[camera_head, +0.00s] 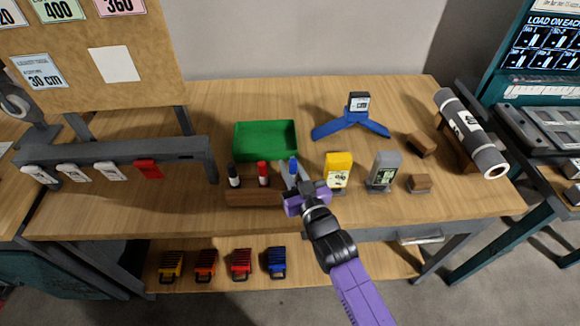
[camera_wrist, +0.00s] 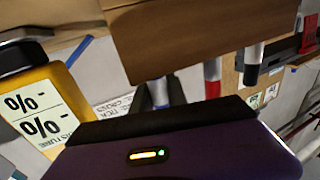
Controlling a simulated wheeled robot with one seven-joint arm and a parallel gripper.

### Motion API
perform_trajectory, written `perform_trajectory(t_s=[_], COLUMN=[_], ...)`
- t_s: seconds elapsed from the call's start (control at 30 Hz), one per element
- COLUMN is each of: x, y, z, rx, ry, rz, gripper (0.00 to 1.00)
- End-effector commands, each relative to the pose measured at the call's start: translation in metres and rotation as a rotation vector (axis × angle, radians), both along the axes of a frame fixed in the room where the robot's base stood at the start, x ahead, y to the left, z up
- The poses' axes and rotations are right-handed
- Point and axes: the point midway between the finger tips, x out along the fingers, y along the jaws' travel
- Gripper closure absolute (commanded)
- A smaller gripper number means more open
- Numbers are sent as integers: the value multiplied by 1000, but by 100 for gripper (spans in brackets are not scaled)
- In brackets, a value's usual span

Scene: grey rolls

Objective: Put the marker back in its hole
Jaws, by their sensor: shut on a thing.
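A wooden marker block (camera_head: 253,199) lies near the front of the bench. A black-and-white marker (camera_head: 234,176) and a red marker (camera_head: 263,174) stand upright in it. My gripper (camera_head: 291,177) is at the block's right end, shut on an upright blue marker (camera_head: 293,166). In the wrist view, the blue marker (camera_wrist: 158,92) is between the dark fingers, its pale body meeting the edge of the block (camera_wrist: 190,38). The red marker (camera_wrist: 212,76) and black marker (camera_wrist: 253,66) show beside it. The hole under the blue marker is hidden, so its depth cannot be told.
A green tray (camera_head: 265,156) stands behind the block. A yellow meter (camera_head: 339,170) and a grey meter (camera_head: 384,171) stand close on the right. A blue stand (camera_head: 350,126) is farther back, and a grey roll (camera_head: 470,133) lies at the right. Bench left of the block is clear.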

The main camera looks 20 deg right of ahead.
Motion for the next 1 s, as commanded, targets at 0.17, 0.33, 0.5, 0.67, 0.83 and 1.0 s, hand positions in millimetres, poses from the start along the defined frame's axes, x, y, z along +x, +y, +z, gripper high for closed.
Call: perform_trajectory(t_s=[0.17,0.33,0.5,0.67,0.83,1.0], x=[0,0,-1,-14,-41,-65], y=[0,0,0,0,-1,-1], z=[-1,-1,-1,-3,-3,-3], rx=[0,0,0,0,0,0], ry=[-1,0,0,1,1,0], rz=[0,0,0,0,0,0], gripper=[62,56,56,56,56,56])
